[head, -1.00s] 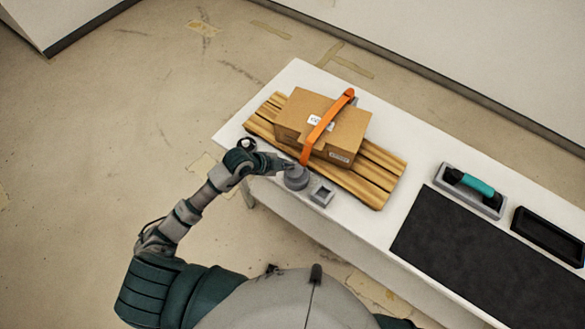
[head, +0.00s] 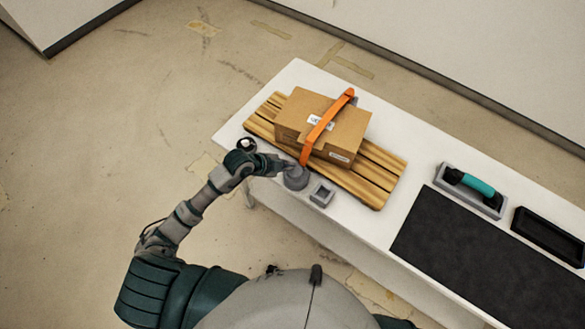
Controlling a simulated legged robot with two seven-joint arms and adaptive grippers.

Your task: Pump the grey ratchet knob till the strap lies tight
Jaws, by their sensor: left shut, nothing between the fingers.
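The grey ratchet knob (head: 296,179) stands on the white table at the near edge of the wooden pallet. My left gripper (head: 285,166) is shut with nothing in it, at the upper left side of the knob; I cannot tell if they touch. The orange strap (head: 321,131) runs over the cardboard box (head: 293,118) from the far side down to near the knob. It stands up above the box's top at the far end, so it does not lie flat there. The box sits on the wooden pallet (head: 371,190). My right gripper is out of view.
A small grey square holder (head: 322,194) stands just right of the knob.

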